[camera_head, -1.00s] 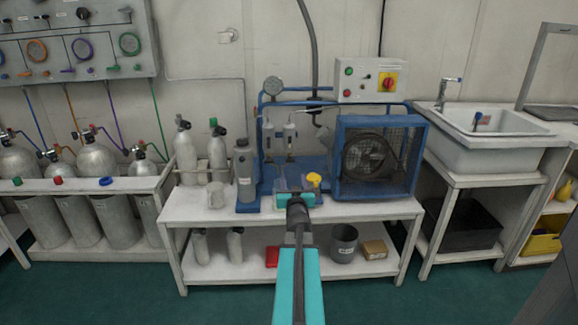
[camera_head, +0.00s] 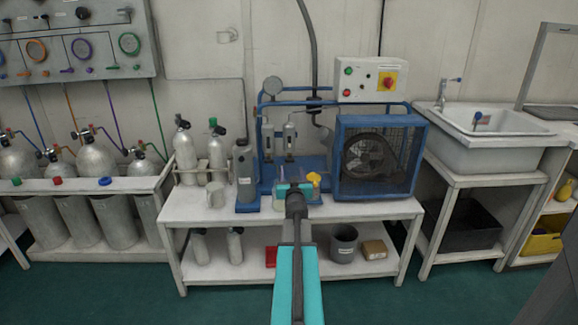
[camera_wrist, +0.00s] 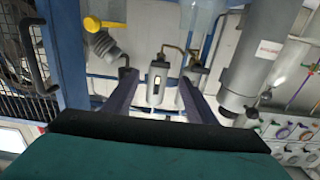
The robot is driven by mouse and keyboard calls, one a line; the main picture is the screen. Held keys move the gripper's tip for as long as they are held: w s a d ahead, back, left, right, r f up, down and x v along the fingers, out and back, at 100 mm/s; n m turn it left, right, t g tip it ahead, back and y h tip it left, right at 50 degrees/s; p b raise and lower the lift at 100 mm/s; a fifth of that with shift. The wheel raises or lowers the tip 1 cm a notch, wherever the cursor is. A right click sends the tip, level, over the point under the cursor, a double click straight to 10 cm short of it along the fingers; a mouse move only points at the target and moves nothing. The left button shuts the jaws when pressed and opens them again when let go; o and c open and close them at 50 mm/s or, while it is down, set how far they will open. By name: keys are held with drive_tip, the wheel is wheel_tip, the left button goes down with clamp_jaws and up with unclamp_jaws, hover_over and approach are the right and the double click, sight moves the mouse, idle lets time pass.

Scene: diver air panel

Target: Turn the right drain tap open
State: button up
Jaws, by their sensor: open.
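Two slim filter columns stand on the blue compressor frame; the right one (camera_head: 291,137) also shows upside down in the wrist view (camera_wrist: 158,78). A bent brass pipe (camera_wrist: 178,50) sits at its lower end; I cannot clearly make out the right drain tap's handle or its position. My gripper (camera_head: 294,186) is in front of and below the columns, hiding part of the frame's base. In the wrist view its two fingers (camera_wrist: 157,80) are apart and empty, with the right column showing between them; I cannot tell how far behind.
A yellow-topped grey part (camera_head: 313,179) is just right of my gripper. A caged fan (camera_head: 372,160) stands further right, a grey cylinder (camera_head: 245,172) to the left. A translucent container (camera_wrist: 202,18) shows near the fingers. The white bench (camera_head: 370,210) is clear in front.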

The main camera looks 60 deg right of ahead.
sight(290, 161)
drive_tip(key=shift+b+x, duration=0.3)
drive_tip(key=shift+x, duration=3.8)
